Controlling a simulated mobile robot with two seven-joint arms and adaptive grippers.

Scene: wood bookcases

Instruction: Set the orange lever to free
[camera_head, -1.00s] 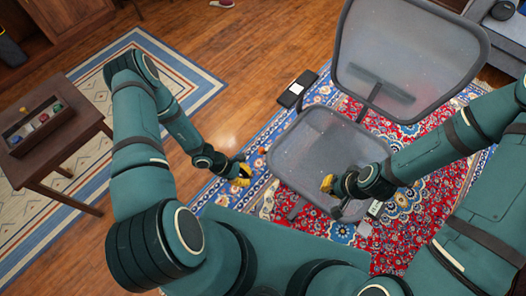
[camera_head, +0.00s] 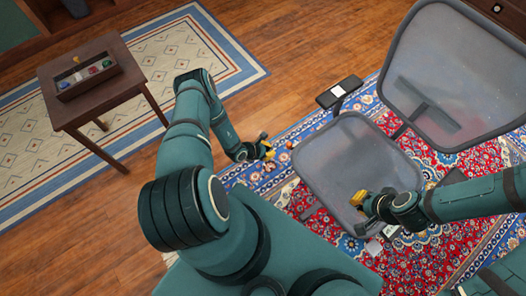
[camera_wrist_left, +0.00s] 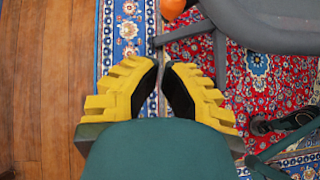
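The orange lever (camera_head: 290,145) is a small orange knob at the left edge of the grey office chair's seat (camera_head: 350,160). In the left wrist view an orange piece (camera_wrist_left: 173,8) shows at the top edge, partly cut off, ahead of the fingers. My left gripper (camera_head: 267,149) is just left of the lever, apart from it. Its yellow fingers with black pads (camera_wrist_left: 162,64) stand apart with nothing between them but rug behind. My right gripper (camera_head: 359,198) is over the near right part of the seat; its finger gap is too small to judge. The lever's setting cannot be read.
The chair's mesh backrest (camera_head: 455,75) rises at upper right. A dark flat pad with a white label (camera_head: 340,91) is beyond the seat. A wooden table (camera_head: 60,107) with a tray of small coloured objects (camera_head: 88,88) stands left. Bare wood floor lies between.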

